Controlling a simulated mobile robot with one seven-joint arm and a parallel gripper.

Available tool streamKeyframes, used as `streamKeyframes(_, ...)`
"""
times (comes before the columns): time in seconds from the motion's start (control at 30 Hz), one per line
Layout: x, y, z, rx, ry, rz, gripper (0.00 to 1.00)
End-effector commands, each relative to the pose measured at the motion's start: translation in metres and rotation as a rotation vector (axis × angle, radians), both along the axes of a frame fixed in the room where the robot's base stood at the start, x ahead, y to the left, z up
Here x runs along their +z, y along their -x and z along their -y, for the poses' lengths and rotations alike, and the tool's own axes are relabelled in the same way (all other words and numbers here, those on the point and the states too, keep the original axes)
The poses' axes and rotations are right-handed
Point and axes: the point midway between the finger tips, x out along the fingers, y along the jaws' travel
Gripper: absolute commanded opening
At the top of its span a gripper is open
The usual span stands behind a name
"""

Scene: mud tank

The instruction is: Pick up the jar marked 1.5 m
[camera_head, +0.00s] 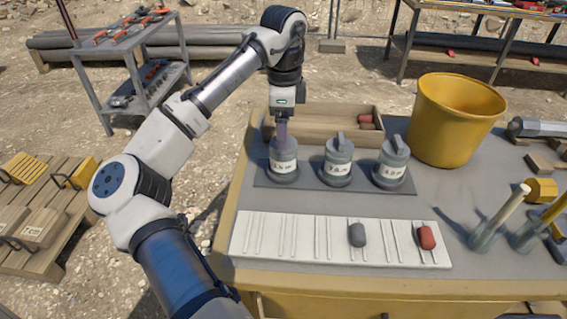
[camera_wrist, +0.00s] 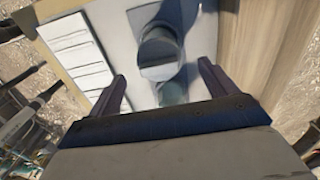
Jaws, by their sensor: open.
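Three grey lidded jars with upright lid handles and white labels stand in a row on a dark mat (camera_head: 330,188): a left jar (camera_head: 284,165), a middle jar (camera_head: 338,170) and a right jar (camera_head: 391,172). The labels are too small to read surely, so I cannot tell which is marked 1.5 m. My gripper (camera_head: 281,134) points down at the top of the left jar and partly hides its lid. In the wrist view my open gripper (camera_wrist: 160,77) has a finger on each side, with a jar (camera_wrist: 160,48) ahead between them. I cannot tell whether they touch.
A wooden box (camera_head: 328,115) with red pieces stands close behind the jars. A yellow bucket (camera_head: 455,120) stands to their right. A white slotted board (camera_head: 300,240) with a grey and a red piece lies in front. Tools lie at the table's right.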

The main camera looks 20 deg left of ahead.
Motion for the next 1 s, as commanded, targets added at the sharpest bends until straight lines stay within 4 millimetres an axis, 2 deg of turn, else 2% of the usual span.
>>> streamKeyframes(0.17, -0.012, 0.001, -0.001, 0.001, -0.001, -0.001, 0.84)
streamKeyframes(0.43, -0.05, 0.002, 0.0, 0.001, 0.0, 0.0, 0.84)
streamKeyframes(0.73, -0.055, 0.002, 0.0, 0.001, 0.002, 0.002, 0.84)
streamKeyframes(1.0, -0.055, 0.002, 0.0, 0.001, 0.001, 0.001, 0.49)
